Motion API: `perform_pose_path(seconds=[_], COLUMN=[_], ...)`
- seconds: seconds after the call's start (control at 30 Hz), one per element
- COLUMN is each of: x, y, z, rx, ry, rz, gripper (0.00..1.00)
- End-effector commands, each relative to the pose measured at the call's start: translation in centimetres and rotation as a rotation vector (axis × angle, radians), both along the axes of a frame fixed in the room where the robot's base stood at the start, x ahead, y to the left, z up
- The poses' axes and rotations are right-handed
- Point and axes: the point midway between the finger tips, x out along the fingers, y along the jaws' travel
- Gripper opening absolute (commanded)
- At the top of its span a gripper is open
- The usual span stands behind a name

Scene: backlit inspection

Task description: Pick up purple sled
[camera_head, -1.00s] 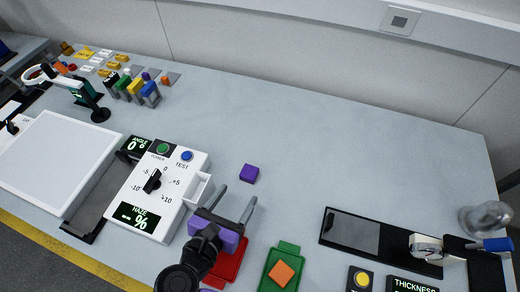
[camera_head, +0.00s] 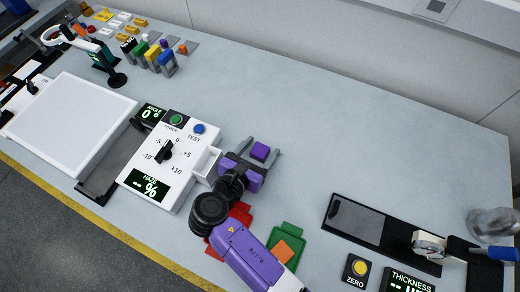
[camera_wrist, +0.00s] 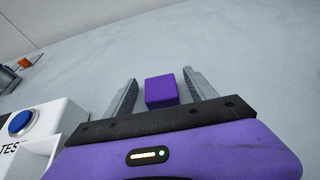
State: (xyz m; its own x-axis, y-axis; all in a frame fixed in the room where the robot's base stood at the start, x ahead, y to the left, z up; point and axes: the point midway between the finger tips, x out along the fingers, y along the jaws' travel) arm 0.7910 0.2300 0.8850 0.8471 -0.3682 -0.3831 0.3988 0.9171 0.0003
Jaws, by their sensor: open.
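The purple sled (camera_head: 260,151) looks like a small purple block on the grey bench, right of the white haze meter. My gripper (camera_head: 264,147) is open, with one finger on each side of the sled. In the wrist view the sled (camera_wrist: 161,91) lies between the two grey fingers of my gripper (camera_wrist: 160,78), with a clear gap to the right finger and a smaller one to the left. Neither finger visibly touches it.
The white haze meter (camera_head: 168,165) with its side tray (camera_head: 206,162) stands close left of my gripper. A red tray (camera_head: 241,213) and a green tray (camera_head: 291,236) with an orange block (camera_head: 284,251) lie near my arm. The bench beyond the sled is clear.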

Motion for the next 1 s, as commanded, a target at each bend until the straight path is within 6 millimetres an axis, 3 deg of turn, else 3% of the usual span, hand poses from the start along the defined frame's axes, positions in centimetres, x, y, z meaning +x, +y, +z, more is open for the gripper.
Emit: perform_pose_path(seconds=[0.13, 0.47, 0.77, 1.0], x=[0.0, 0.0, 0.0, 0.0], y=[0.0, 0.0, 0.0, 0.1], z=[0.0, 0.0, 0.2, 2.4], rx=[0.0, 0.0, 0.0, 0.002], ry=[0.0, 0.0, -0.001, -0.003], rz=[0.0, 0.0, 0.0, 0.001], gripper=[0.65, 0.01, 0.0, 0.0])
